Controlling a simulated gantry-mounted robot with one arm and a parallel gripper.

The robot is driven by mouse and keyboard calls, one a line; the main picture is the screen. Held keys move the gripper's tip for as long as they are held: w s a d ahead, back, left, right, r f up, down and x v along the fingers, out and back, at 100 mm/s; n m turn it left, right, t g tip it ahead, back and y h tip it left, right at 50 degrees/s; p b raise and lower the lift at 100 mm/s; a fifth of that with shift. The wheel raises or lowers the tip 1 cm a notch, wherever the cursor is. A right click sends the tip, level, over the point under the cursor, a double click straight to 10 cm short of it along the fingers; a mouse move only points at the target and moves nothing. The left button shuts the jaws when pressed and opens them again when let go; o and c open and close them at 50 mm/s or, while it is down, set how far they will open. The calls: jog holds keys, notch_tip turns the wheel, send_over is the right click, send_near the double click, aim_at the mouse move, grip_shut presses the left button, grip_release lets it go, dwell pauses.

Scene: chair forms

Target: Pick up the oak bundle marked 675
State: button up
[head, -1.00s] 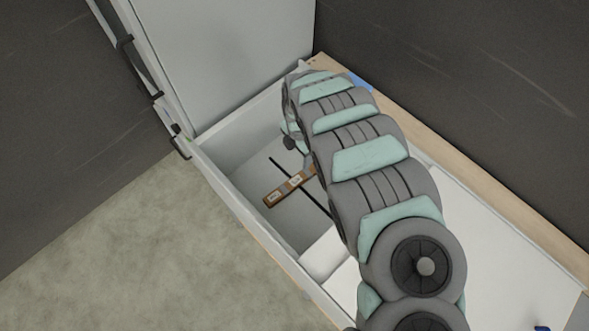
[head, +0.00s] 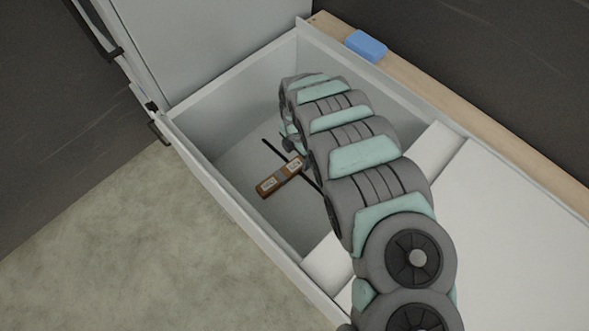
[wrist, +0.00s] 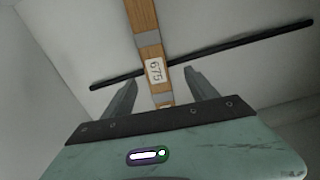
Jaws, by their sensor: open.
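The oak bundle (head: 268,186) lies in the deep bin, a narrow brown bar with pale labels and a grey band. In the wrist view the oak bundle (wrist: 143,17) runs up and down the picture, and its label reads 675. It crosses over a thin black rod (wrist: 240,43). My gripper (wrist: 160,82) is open, with one finger on each side of the bundle near the label. I cannot tell whether the fingers touch it or how far above it they are. In the head view my arm hides the gripper and the bundle's right end.
The white bin wall (head: 225,202) encloses the bundle on the near left side. A tall pale panel (head: 205,40) stands behind. A blue block (head: 366,45) sits on the wooden ledge (head: 430,95) at the right. A white step and flat surface (head: 500,230) lie right of the bin.

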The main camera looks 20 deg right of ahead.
aim_at(295, 165)
notch_tip(295, 165, down, 2)
jog(key=shift+f, duration=0.1)
jog(key=f+b, duration=0.2)
jog(key=f, duration=0.1)
jog(key=f+b, duration=0.1)
jog(key=f, duration=0.1)
jog(key=shift+w+a+f+b, duration=0.15)
jog(key=shift+w+a+b, duration=0.15)
jog(key=shift+w+b, duration=0.1)
jog(key=shift+c, duration=0.2)
jog(key=shift+s, duration=0.1)
grip_shut()
